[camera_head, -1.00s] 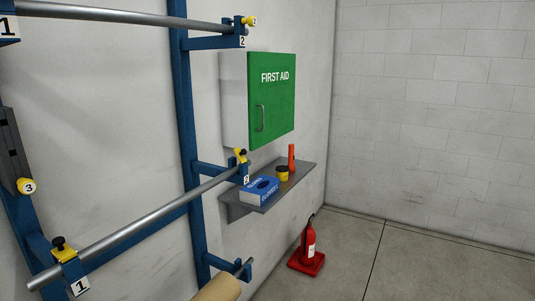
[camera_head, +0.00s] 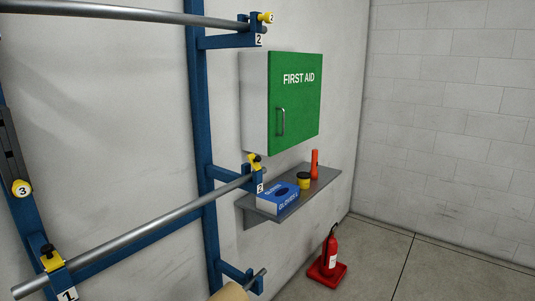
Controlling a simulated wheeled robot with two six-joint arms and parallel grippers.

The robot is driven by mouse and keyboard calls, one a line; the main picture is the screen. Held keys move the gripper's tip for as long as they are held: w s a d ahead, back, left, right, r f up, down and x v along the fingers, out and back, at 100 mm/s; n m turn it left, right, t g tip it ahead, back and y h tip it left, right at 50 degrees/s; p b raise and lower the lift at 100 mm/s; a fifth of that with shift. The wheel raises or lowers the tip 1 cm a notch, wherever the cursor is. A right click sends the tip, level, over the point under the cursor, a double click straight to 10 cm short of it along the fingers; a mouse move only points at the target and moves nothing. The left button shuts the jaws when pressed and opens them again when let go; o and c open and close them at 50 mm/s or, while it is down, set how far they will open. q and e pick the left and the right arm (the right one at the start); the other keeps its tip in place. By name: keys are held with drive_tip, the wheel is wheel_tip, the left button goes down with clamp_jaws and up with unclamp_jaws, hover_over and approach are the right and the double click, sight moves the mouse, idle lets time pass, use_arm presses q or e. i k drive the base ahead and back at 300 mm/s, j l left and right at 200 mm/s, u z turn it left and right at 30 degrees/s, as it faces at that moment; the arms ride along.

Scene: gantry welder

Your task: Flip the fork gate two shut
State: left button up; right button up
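A fork marked 2 (camera_head: 260,188) holds the right end of a grey tube (camera_head: 150,228) at mid height. Its yellow gate (camera_head: 254,161) with a black knob stands tilted above the fork; I cannot tell surely whether it is latched. The fork marked 1 (camera_head: 67,295) at the lower left has a yellow gate (camera_head: 52,260) over the same tube. Neither of my grippers is in view.
A blue rack post (camera_head: 200,120) stands by the wall.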

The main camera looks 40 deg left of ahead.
sight(254, 159)
drive_tip(key=i+j, duration=0.2)
drive_tip(key=i, duration=0.35)
drive_tip(key=i+j, duration=0.2)
drive_tip(key=i, duration=0.35)
drive_tip(key=i+j, duration=0.15)
drive_tip(key=i, duration=2.05)
drive_tip(key=z, duration=0.05)
